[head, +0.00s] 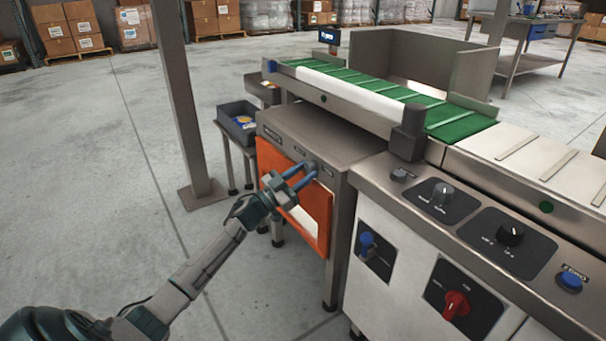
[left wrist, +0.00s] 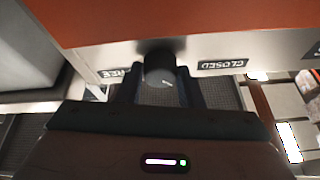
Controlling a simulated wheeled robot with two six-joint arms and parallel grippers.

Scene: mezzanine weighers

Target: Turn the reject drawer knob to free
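The reject drawer knob (head: 310,166) is a small grey round knob on the steel band above the orange drawer front (head: 270,165). In the left wrist view the knob (left wrist: 158,75) has a short white mark at its lower right. A plate reading CLOSED (left wrist: 223,64) is to its right, and a partly covered plate ending in "EE" (left wrist: 122,72) is to its left; both appear upside down. My left gripper (head: 303,178) is open, its two blue fingers either side of the knob. I cannot tell whether they touch it. My right gripper is not in view.
A control panel with a red rotary switch (head: 456,303), a black dial (head: 510,234) and a blue button (head: 571,281) stands to the right. A green-belted conveyor (head: 350,76) runs above the drawer cabinet. A steel post (head: 178,95) stands left; the floor (head: 110,150) there is clear.

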